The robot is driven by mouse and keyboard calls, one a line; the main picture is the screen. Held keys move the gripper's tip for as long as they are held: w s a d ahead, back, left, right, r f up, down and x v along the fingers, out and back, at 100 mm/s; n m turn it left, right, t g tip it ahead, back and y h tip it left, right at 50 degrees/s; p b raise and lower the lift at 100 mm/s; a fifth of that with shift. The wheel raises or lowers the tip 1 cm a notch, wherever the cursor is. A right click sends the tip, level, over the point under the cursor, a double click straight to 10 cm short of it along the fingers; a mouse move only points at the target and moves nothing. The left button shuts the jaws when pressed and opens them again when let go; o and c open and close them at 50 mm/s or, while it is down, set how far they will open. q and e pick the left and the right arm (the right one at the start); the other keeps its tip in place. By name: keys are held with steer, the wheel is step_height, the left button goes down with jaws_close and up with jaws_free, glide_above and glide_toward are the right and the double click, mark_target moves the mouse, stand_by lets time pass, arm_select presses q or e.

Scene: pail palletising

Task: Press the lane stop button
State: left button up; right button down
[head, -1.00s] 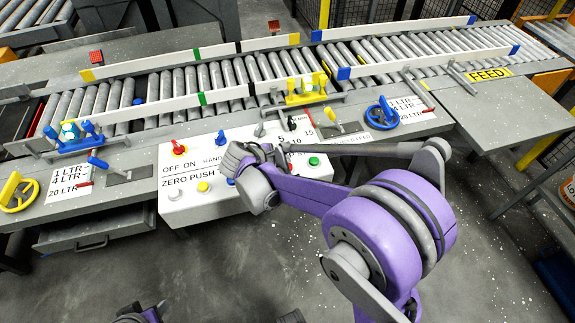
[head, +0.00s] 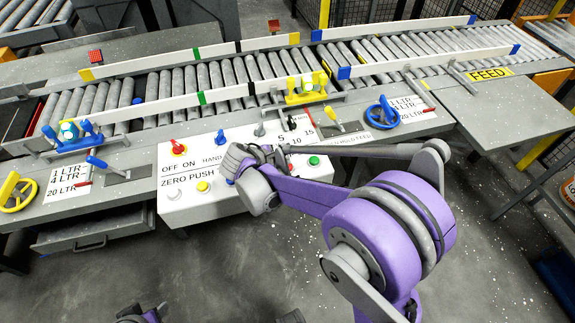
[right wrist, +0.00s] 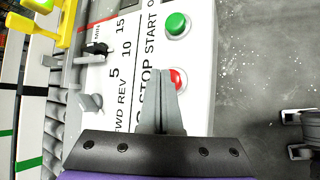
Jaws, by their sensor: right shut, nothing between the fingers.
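The white control panel (head: 185,211) stands at the front of the roller conveyor. In the right wrist view the red button (right wrist: 178,80) sits beside the word STOP, below the green START button (right wrist: 176,25). The green button also shows in the head view (head: 314,161). My right gripper (head: 280,163) is over the right part of the panel and hides much of the red button there. In the right wrist view its shut, empty fingers (right wrist: 161,73) overlap the red button's left edge; contact cannot be told. Dark and purple parts at the bottom left may be my left gripper (head: 142,314).
Other controls surround the panel: a red knob (head: 179,145), a yellow button (head: 202,187), a white button (head: 174,194) and a blue handwheel (head: 382,113). A yellow-handled lever (head: 330,114) stands behind. Open floor lies in front of the panel.

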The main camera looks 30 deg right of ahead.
steer(key=shift+f+b, duration=0.45)
steer(key=shift+f, duration=0.05)
stand_by(0.5)
steer(key=shift+r, duration=0.15)
steer(key=shift+r+p, duration=0.65)
steer(key=shift+r, duration=0.15)
steer(key=shift+r+p, duration=1.65)
steer(key=shift+r, duration=0.9)
steer(key=shift+f, duration=0.1)
steer(key=s+a+m+y, duration=0.3)
steer(key=s+m, duration=0.1)
steer(key=s, duration=0.3)
steer(key=s+a+r+m+t+y+p, duration=0.1)
steer(key=s+a+m+y, duration=0.1)
steer(key=s+m, duration=0.3)
steer(key=s+a+m+t+y+p, duration=0.1)
steer(key=s+a+m+y, duration=0.2)
steer(key=s, duration=0.6)
steer(key=shift+a+r+m+y, duration=0.3)
steer(key=shift+a+r+m, duration=0.1)
steer(key=shift+a+m, duration=0.25)
